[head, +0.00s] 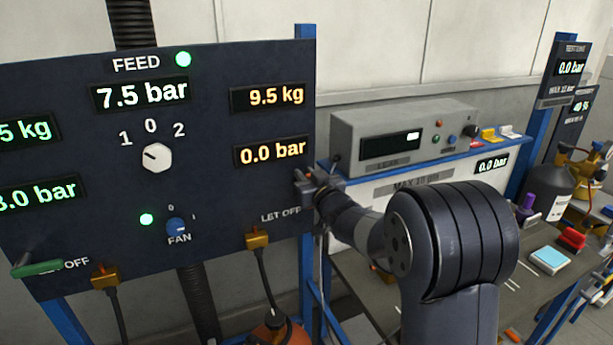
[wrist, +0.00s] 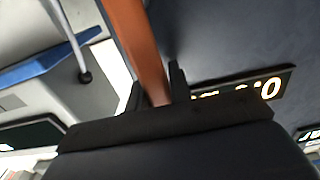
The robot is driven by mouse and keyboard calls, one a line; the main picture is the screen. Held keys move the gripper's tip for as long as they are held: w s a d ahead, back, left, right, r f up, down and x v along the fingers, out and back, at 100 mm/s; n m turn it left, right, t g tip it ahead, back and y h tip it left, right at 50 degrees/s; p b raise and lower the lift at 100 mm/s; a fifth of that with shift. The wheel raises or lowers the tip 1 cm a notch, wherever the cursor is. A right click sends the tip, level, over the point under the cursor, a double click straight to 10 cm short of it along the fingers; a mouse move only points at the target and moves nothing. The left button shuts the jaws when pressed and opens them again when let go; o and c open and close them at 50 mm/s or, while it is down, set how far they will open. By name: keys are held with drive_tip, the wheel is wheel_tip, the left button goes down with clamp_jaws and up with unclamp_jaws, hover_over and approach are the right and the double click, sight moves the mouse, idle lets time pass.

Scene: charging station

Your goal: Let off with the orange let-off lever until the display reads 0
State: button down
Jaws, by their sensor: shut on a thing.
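The orange let-off lever (wrist: 138,40) runs down between my fingers in the wrist view. My gripper (wrist: 157,86) is shut on it. In the head view my gripper (head: 308,186) is at the right edge of the dark panel (head: 215,205), right of the LET OFF label, and hides most of the lever. The display (head: 272,151) above that label reads 0.0 bar in yellow. In the wrist view a yellow display (wrist: 245,90) is partly covered by my gripper, with a 0 visible.
The panel also has a 7.5 bar display (head: 141,93), a 9.5 kg display (head: 268,97), a white selector knob (head: 157,157), a blue fan knob (head: 176,227) and a green lever (head: 37,268). A grey instrument box (head: 403,135) stands behind my arm, at the right.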

sight(275, 201)
drive_tip(key=shift+f+b, duration=0.1)
drive_tip(key=shift+b, duration=0.2)
